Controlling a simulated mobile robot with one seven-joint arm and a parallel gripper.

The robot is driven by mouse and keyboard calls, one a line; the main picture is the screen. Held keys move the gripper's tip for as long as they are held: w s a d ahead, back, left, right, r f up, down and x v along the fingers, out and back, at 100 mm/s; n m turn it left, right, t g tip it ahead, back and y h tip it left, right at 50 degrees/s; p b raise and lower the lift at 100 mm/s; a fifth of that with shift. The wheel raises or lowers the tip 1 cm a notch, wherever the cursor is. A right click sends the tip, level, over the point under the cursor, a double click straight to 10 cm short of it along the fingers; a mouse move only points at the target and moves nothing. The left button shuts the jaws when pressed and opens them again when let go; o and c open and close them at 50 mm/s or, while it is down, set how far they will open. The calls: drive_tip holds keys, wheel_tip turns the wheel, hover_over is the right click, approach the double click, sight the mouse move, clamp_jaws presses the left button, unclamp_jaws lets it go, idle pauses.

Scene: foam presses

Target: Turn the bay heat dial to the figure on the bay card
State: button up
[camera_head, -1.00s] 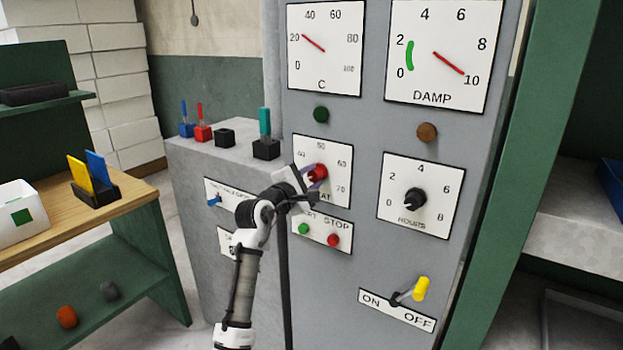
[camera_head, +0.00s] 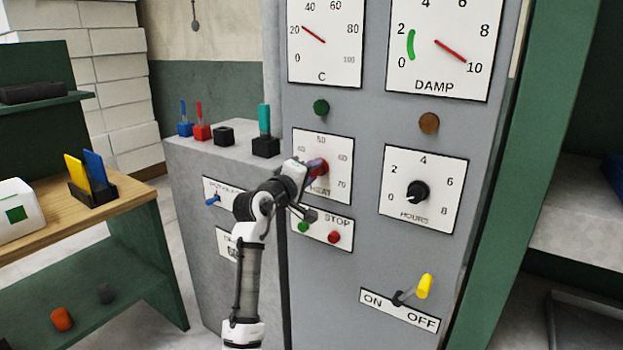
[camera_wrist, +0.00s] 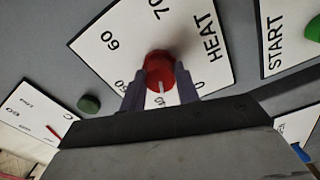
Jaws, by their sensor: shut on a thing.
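The heat dial is a red knob (camera_wrist: 159,70) on a white HEAT plate (camera_head: 337,142), marked 50, 60 and 70 among other figures. The knob shows in the head view too (camera_head: 318,167), partly behind my gripper (camera_head: 312,172). In the wrist view my gripper (camera_wrist: 160,85) is shut on the knob, one finger on each side. The knob's white pointer line points down between the fingers, past the 50 on the side away from 60. The figure at its tip is partly hidden and I cannot read it surely. I cannot make out a bay card with a readable figure.
START and STOP buttons (camera_head: 333,237) sit just below the dial, close to my wrist. The HOURS knob (camera_head: 417,191) and yellow-handled ON/OFF lever (camera_head: 424,286) are to the right. A grey cabinet (camera_head: 190,170) and a wooden bench (camera_head: 130,195) stand left.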

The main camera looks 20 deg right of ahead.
drive_tip(key=m+b, duration=0.1)
drive_tip(key=m, duration=0.1)
drive_tip(key=m+b, duration=0.1)
drive_tip(key=m, duration=0.2)
drive_tip(key=m+b, duration=0.2)
drive_tip(key=shift+f, duration=0.25)
drive_tip(key=m+b, duration=0.2)
drive_tip(key=m, duration=0.2)
drive_tip(key=m+b, duration=0.1)
drive_tip(key=m, duration=0.2)
drive_tip(key=shift+m+b, duration=0.3)
drive_tip(key=m+b, duration=0.2)
drive_tip(key=m, duration=0.3)
drive_tip(key=shift+r, duration=0.1)
drive_tip(key=m+b, duration=0.1)
drive_tip(key=m, duration=0.4)
drive_tip(key=shift+m, duration=0.3)
drive_tip(key=shift+r+b, duration=0.1)
drive_tip(key=shift+b, duration=0.2)
drive_tip(key=o, duration=1)
drive_tip(key=shift+c, duration=0.2)
